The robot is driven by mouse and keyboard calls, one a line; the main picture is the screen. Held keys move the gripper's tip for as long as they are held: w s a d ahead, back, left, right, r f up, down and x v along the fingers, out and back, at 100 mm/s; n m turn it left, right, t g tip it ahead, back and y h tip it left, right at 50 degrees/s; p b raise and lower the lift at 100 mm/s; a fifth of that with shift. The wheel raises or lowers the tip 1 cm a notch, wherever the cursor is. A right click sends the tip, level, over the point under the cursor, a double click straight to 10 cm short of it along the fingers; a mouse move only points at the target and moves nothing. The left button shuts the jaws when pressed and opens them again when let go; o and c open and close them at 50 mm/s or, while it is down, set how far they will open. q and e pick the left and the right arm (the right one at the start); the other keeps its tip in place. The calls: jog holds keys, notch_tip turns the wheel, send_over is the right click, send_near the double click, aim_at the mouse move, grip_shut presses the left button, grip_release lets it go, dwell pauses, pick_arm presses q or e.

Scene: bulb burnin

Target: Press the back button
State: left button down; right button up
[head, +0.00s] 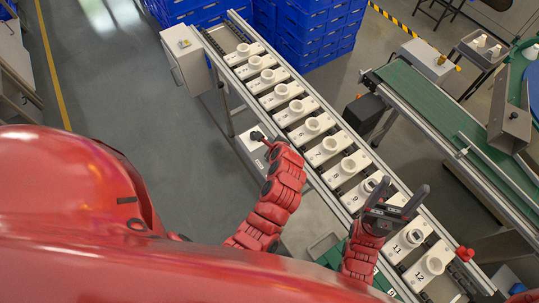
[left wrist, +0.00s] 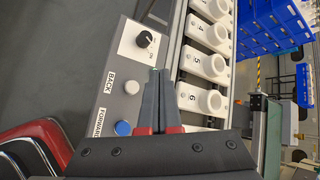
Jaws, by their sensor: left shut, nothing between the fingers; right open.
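In the left wrist view, the back button (left wrist: 131,87) is a pale grey round cap on a grey control panel (left wrist: 112,108), beside the label BACK. A blue button (left wrist: 123,128) sits beside the label FORWARD. My left gripper (left wrist: 158,72) is shut and empty, its fingertips over the panel's edge on the conveyor side, right of the back button and apart from it in the picture. Height above the panel is hard to tell. In the head view, my left gripper (head: 257,136) hides part of the panel.
A black rotary knob (left wrist: 145,39) stands on a white plate on the panel. A conveyor (head: 290,112) carries several numbered white blocks with round sockets right beside the panel. Blue crates (head: 305,30) stand behind. A green belt (head: 430,105) runs at the right. Grey floor lies left.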

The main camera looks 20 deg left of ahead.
pick_arm(q)
notch_tip(320, 180, down, 7)
jog(key=b, duration=0.6)
jog(key=shift+r+b, duration=0.1)
jog(key=shift+b, duration=0.25)
jog(key=shift+f, duration=0.95)
dwell(0.7)
jog(key=shift+f, duration=0.4)
